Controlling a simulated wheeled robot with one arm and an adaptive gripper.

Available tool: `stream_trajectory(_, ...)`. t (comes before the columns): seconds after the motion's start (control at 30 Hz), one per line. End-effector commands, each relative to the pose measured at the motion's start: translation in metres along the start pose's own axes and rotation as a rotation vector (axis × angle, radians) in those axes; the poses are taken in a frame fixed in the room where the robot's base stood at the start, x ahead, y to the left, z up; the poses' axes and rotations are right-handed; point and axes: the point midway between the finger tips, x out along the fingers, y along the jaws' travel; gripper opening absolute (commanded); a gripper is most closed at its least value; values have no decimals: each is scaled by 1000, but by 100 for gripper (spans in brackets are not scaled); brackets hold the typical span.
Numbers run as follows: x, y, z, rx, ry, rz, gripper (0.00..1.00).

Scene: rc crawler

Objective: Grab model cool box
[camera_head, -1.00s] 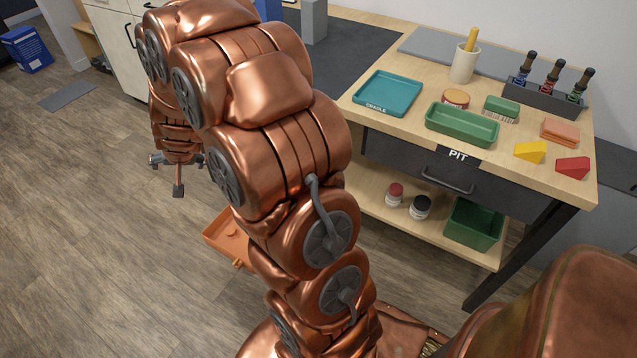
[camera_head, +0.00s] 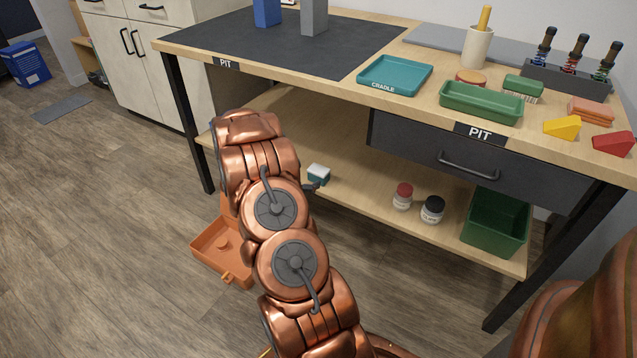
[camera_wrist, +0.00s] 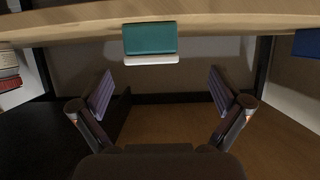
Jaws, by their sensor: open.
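The model cool box (camera_head: 319,174), small with a white lid and blue-teal body, stands on the lower shelf (camera_head: 345,187) of the bench, just right of my arm. In the wrist view, which looks upside down, the cool box (camera_wrist: 149,40) shows teal above white at the shelf edge, slightly left of centre. My gripper (camera_wrist: 161,90) is open and empty. Its two fingers are spread wide, with the box ahead of them and apart from them. In the head view my arm hides most of the gripper; only a small dark part shows beside the box.
A red-capped jar (camera_head: 403,197), a black-capped jar (camera_head: 432,210) and a green bin (camera_head: 497,222) stand farther right on the shelf. The benchtop with its drawer (camera_head: 470,165) overhangs the shelf. An open orange case (camera_head: 222,252) lies on the floor left of my arm.

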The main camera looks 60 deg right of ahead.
Motion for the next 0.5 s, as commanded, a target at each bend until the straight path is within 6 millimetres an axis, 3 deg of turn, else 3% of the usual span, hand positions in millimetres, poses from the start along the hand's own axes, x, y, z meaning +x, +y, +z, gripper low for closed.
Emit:
stream_trajectory(0.13, 12, 9, 3, -2, 20, 24, 100)
stream_trajectory(0.5, 41, 10, 2, -1, 19, 23, 100)
